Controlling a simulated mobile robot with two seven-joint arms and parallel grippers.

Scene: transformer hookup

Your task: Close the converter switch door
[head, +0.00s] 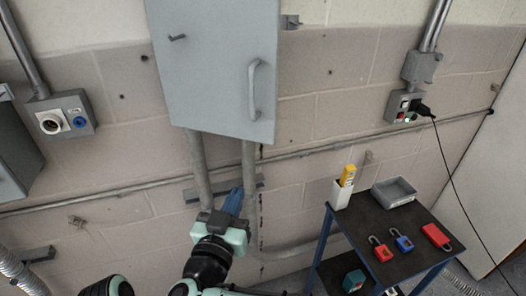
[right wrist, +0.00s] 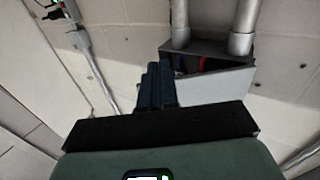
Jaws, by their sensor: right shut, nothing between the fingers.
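The grey converter cabinet door (head: 215,70) fills the upper middle of the head view, with a vertical handle (head: 254,90) on its right side. From below, the right wrist view shows the grey door panel (right wrist: 215,87) standing at an angle, ajar. A dark wedge-shaped gap beside it shows red and blue parts inside. My right gripper (head: 234,202) is below the cabinet, in front of the conduits, with its blue fingers shut and empty. The fingers (right wrist: 156,86) also show in the wrist view, apart from the handle. My left gripper is not in view.
Two vertical conduits (head: 249,160) run down from the cabinet. A black-topped cart (head: 375,225) at right holds padlocks, a grey tray (head: 394,192) and a white holder (head: 341,194). Socket boxes (head: 65,117) are on the wall. The space before the door is free.

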